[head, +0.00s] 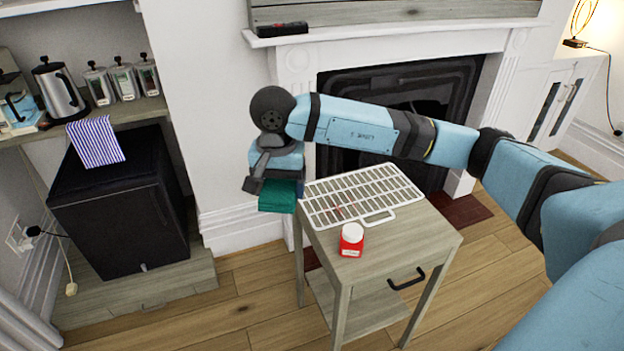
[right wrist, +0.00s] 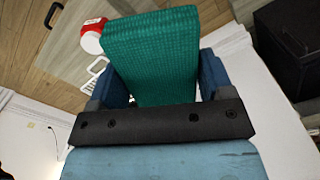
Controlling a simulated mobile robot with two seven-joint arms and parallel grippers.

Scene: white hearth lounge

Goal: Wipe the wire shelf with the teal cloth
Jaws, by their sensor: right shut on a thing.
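The teal cloth (right wrist: 152,60) is a thick folded block held between the fingers of my right gripper (right wrist: 155,85). In the head view the cloth (head: 277,196) hangs under my right gripper (head: 273,186), just beyond the left edge of the wire shelf. The white wire shelf (head: 375,182) lies flat on the small grey wooden table. Small reddish marks (head: 345,210) show around its left middle part. Whether the cloth touches the shelf cannot be told. My left gripper is not in view.
A red jar with a white lid (head: 351,240) stands on the table (head: 420,232) in front of the shelf. A black cabinet (head: 122,205) with a striped cloth (head: 96,142) is at left. The fireplace (head: 400,92) is behind.

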